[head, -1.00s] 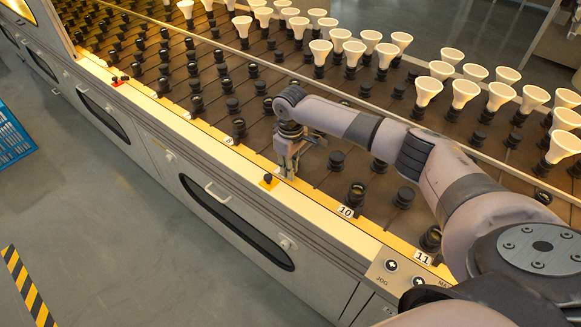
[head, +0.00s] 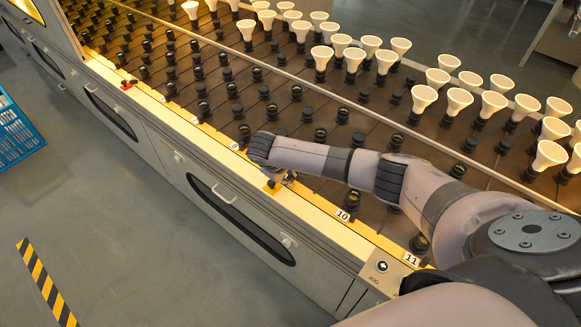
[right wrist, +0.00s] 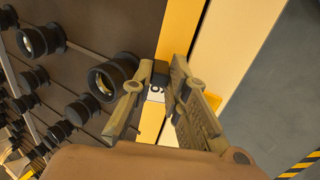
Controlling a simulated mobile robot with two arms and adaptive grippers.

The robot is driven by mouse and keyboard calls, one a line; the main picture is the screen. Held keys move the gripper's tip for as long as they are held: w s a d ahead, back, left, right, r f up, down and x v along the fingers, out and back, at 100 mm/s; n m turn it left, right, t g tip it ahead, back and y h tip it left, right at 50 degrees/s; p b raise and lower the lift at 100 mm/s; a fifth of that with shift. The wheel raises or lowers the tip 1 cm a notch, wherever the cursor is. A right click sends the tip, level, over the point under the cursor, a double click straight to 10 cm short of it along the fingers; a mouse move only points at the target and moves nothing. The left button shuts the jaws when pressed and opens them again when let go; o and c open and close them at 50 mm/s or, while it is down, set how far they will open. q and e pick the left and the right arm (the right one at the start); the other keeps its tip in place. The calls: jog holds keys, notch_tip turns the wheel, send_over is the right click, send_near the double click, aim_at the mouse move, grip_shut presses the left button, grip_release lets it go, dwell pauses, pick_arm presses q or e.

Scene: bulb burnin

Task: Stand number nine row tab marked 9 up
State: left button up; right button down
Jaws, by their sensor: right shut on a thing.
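In the right wrist view, the small white tab (right wrist: 155,94) with a dark mark shows between the fingers of my right gripper (right wrist: 158,84), over the yellow strip. A small black block (right wrist: 160,70) adjoins it between the fingertips. The gripper is shut on the tab; I cannot tell whether the tab stands or lies. In the head view my right gripper (head: 284,179) is at the yellow strip between the 8 and 10 tabs, and my wrist hides most of it and tab 9. My left gripper is not in view.
Tab 8 (head: 235,146), tab 10 (head: 342,215) and tab 11 (head: 411,259) are along the front strip. A yellow block (head: 271,188) sits at the edge near the gripper. Black sockets (right wrist: 110,78) stand close beside the fingers. White bulbs (head: 423,98) fill the far rows.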

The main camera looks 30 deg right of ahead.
jog(key=shift+s+a+t+h+p, duration=0.15)
jog(key=shift+a+t+h+p, duration=0.35)
jog(key=shift+h, duration=0.4)
jog(key=shift+d, duration=0.1)
jog(key=c, duration=1.6)
grip_release()
jog(key=shift+o, duration=0.2)
jog(key=v, duration=0.8)
